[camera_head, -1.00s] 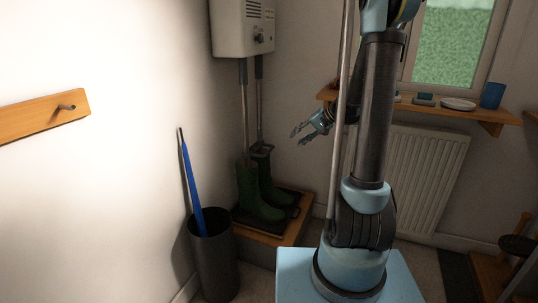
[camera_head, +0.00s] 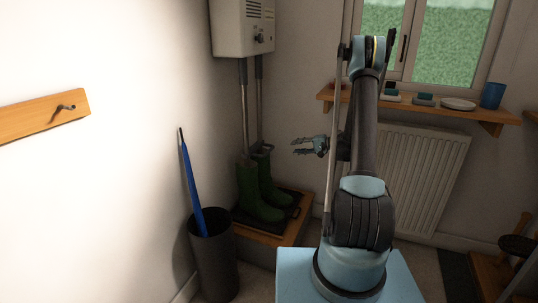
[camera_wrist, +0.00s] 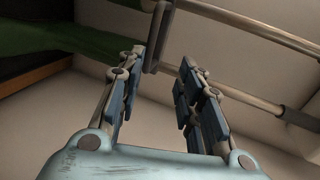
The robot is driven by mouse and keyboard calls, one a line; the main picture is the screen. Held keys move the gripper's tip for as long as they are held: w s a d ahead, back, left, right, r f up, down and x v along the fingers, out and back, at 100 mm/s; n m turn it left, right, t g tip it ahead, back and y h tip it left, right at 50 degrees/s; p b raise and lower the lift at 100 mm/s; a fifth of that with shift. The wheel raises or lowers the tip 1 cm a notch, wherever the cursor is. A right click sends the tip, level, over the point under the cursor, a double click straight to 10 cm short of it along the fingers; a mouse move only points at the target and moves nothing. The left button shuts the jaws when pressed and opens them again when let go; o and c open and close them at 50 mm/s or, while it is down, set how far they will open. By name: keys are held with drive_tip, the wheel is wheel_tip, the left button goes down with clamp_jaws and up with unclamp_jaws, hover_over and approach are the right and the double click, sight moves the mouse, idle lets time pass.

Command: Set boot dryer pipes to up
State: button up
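The boot dryer (camera_head: 243,28) is a pale box high on the wall with a small knob on its front. Two grey pipes (camera_head: 244,105) hang straight down from it towards two green boots (camera_head: 248,190); their lower ends are hidden at the boots. A dark bracket-like bar (camera_wrist: 157,38) shows by the pipes (camera_wrist: 240,95) in the wrist view, beyond my fingertips. A green boot (camera_wrist: 85,38) shows at upper left there. My gripper (camera_head: 296,147) is open and empty, right of the pipes at about boot-top height. Its spread fingers (camera_wrist: 161,65) touch nothing that I can see.
The boots stand on a dark tray (camera_head: 291,213) on a low wooden bench (camera_head: 296,232). A dark bin (camera_head: 215,265) with a blue umbrella (camera_head: 191,185) stands front left. A radiator (camera_head: 425,180) and a wooden shelf (camera_head: 420,108) are behind my arm.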

wheel_tip(320, 180, down, 3)
drive_tip(key=w, duration=0.1)
approach(269, 151)
drive_tip(key=shift+y, duration=0.3)
drive_tip(key=x, duration=0.3)
drive_tip(key=w+x, duration=0.1)
drive_tip(key=x, duration=0.3)
drive_tip(key=f+x, duration=0.1)
drive_tip(key=x, duration=0.3)
drive_tip(key=shift+w+d+f, duration=0.1)
drive_tip(key=shift+w+d, duration=0.15)
drive_tip(key=shift+d, duration=0.2)
clamp_jaws()
